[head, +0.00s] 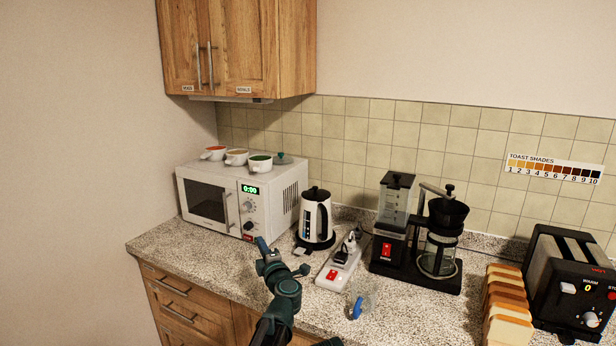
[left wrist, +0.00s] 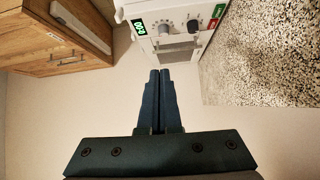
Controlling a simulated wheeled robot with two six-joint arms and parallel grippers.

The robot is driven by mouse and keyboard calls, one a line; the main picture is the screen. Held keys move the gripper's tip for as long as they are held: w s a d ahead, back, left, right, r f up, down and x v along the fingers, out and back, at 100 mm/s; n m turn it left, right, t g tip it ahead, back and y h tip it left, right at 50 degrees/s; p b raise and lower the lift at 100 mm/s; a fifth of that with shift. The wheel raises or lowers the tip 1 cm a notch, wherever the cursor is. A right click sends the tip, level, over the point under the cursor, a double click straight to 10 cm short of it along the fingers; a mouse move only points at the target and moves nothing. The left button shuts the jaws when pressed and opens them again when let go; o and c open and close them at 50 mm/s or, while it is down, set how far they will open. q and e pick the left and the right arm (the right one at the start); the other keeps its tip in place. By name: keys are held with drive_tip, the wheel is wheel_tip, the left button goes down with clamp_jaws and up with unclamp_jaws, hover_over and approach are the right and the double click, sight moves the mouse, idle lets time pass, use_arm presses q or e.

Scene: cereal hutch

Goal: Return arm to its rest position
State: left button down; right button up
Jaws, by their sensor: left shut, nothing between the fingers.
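My left gripper (head: 262,246) is in front of the microwave's lower right corner in the head view, above the counter's front part. In the left wrist view its two dark fingers (left wrist: 160,74) are pressed together with nothing between them, pointing toward the microwave (left wrist: 172,22). My left arm rises from the bottom edge of the head view. My right gripper cannot be made out.
The microwave (head: 208,203) carries several small bowls. A kettle (head: 315,222), a power strip (head: 338,268), a coffee maker (head: 440,250), bread slices (head: 505,308) and a toaster (head: 575,285) stand along the counter (head: 215,258). Wall cabinets (head: 235,45) hang above.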

use_arm(q)
drive_tip(key=s+d+m+t+h, duration=0.1)
drive_tip(key=s+d+m+h, duration=0.1)
drive_tip(key=d+m+h, duration=0.65)
drive_tip(key=s+f+m+g+h, duration=0.1)
drive_tip(key=s+f+m, duration=0.1)
drive_tip(key=f+m, duration=0.1)
drive_tip(key=s+d+f+m+g+h, duration=0.1)
drive_tip(key=s+f+m+g+h, duration=0.1)
drive_tip(key=m, duration=0.1)
drive_tip(key=s+f+m+g+h, duration=0.1)
drive_tip(key=s+f+m+g, duration=0.1)
drive_tip(key=f+m, duration=0.1)
drive_tip(key=shift+s+d+f+m+h, duration=0.3)
drive_tip(key=shift+f+m+h, duration=0.05)
drive_tip(key=shift+m, duration=0.1)
drive_tip(key=s+a+f+m+g+y, duration=0.25)
drive_tip(key=s+a+f+g, duration=0.4)
drive_tip(key=s, duration=0.45)
drive_tip(key=s+a+f+m+g+y, duration=0.1)
drive_tip(key=s+a+f+g+y, duration=0.2)
drive_tip(key=s+a+f+g, duration=0.55)
drive_tip(key=s+d+r+m+t+y+p, duration=0.1)
drive_tip(key=s+d+m, duration=0.3)
drive_tip(key=s+d, duration=0.5)
drive_tip(key=d+r+t, duration=0.1)
drive_tip(key=d, duration=0.2)
drive_tip(key=shift+d+r+p, duration=0.2)
drive_tip(key=shift+r+p, duration=0.1)
drive_tip(key=shift+r, duration=0.05)
